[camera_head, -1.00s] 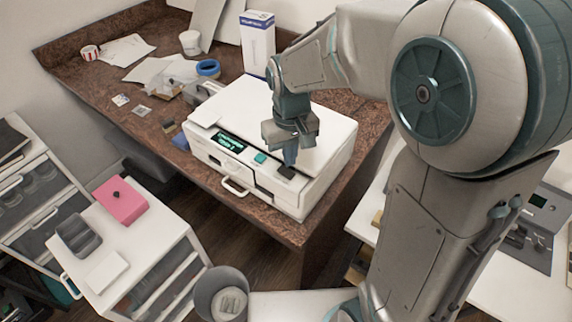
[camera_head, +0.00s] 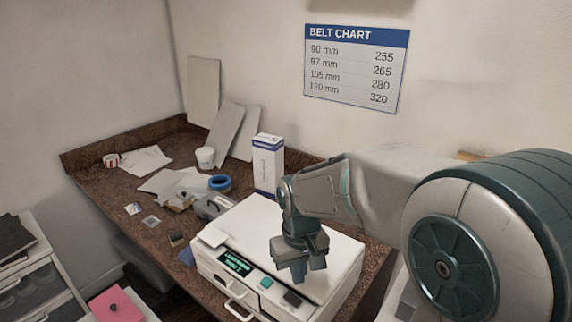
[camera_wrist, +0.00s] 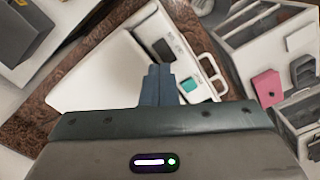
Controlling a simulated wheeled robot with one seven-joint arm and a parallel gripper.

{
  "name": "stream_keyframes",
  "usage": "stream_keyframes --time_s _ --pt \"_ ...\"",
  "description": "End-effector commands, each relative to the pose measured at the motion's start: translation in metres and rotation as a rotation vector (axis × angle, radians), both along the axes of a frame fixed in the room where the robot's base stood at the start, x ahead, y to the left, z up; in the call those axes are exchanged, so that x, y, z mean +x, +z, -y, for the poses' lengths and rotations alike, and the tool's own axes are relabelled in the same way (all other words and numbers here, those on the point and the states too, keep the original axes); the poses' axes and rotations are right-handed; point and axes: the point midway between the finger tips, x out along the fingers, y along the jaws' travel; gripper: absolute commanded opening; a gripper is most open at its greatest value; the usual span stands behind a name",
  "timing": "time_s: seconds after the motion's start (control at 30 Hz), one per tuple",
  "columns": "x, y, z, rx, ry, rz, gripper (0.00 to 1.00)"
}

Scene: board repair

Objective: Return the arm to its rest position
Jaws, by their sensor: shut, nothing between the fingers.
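My gripper (camera_head: 299,268) is over the front part of a white machine (camera_head: 265,222) with a lit green display, a teal button (camera_head: 266,282) and a dark button beside it. The machine stands on a brown speckled counter. In the wrist view my gripper (camera_wrist: 158,72) has its fingers together and empty, pointing toward the machine's front panel. The teal button also shows there (camera_wrist: 189,86). My arm reaches in from the right, bent at the elbow. I cannot tell the exact gap between the fingertips and the machine.
A belt chart (camera_head: 356,70) hangs on the wall. A pink box (camera_head: 115,305) sits on a drawer unit at lower left.

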Motion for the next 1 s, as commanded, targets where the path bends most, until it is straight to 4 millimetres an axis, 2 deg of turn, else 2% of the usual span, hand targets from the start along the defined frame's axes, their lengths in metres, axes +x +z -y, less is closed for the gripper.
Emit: stream_keyframes --time_s 0.17,0.4,0.6,0.8,1.0 --pt "-0.017 0.017 0.026 0.019 -0.064 0.058 0.0" --pt "-0.062 0.039 0.074 0.046 -0.201 0.176 0.0" --pt "-0.1 0.045 0.102 0.057 -0.303 0.269 0.0" --pt "-0.121 0.043 0.116 0.058 -0.359 0.319 0.0" --pt "-0.125 0.043 0.119 0.058 -0.37 0.328 0.0"
